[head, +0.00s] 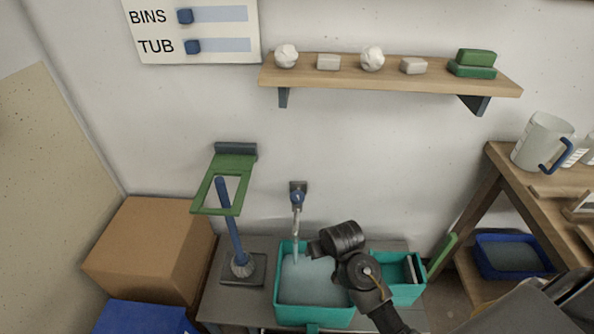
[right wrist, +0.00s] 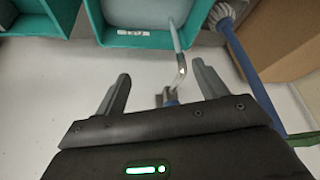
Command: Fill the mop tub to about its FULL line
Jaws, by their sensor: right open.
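The teal mop tub (head: 312,316) stands under the wall tap (head: 298,194) and holds pale water (head: 308,283). A thin stream runs from the spout into it. The water surface lies below the rim; I cannot make out the FULL line. In the right wrist view the tub (right wrist: 150,40) has a small white label, too small to read. My right gripper (right wrist: 162,85) is open and empty, with the tap's blue handle (right wrist: 171,98) between and beyond its fingers. In the head view my right gripper (head: 314,247) is over the tub. My left gripper is not in view.
A mop with a blue handle (head: 232,225) stands left of the tub, at a green wall bracket (head: 225,185). A cardboard box (head: 150,250) is further left. A shelf (head: 390,75) hangs above, and a wooden bench (head: 545,195) with a mug (head: 541,142) stands right.

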